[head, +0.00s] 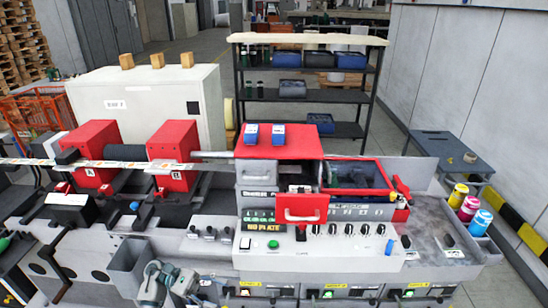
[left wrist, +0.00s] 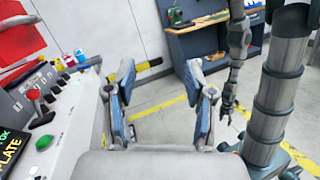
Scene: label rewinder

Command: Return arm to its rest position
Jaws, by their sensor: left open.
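The label rewinder (head: 330,260) is a grey machine with red blocks and a front control panel, and a printed strip (head: 100,163) runs across its left part. In the left wrist view, my left gripper (left wrist: 163,110) is open, with nothing between its two blue-padded fingers. It is beside the machine's control panel (left wrist: 55,130). In the head view, a grey-teal part of my left arm (head: 160,283) shows at the bottom edge, in front of the machine. In the left wrist view, my right arm hangs down; its gripper (left wrist: 229,112) is too small to read.
My column stands at the right of the left wrist view. A workbench (left wrist: 205,35) stands by the wall beyond open floor (left wrist: 160,120) with yellow lines. Ink bottles (head: 468,208) stand at the machine's right end. A shelf rack (head: 305,95) is behind.

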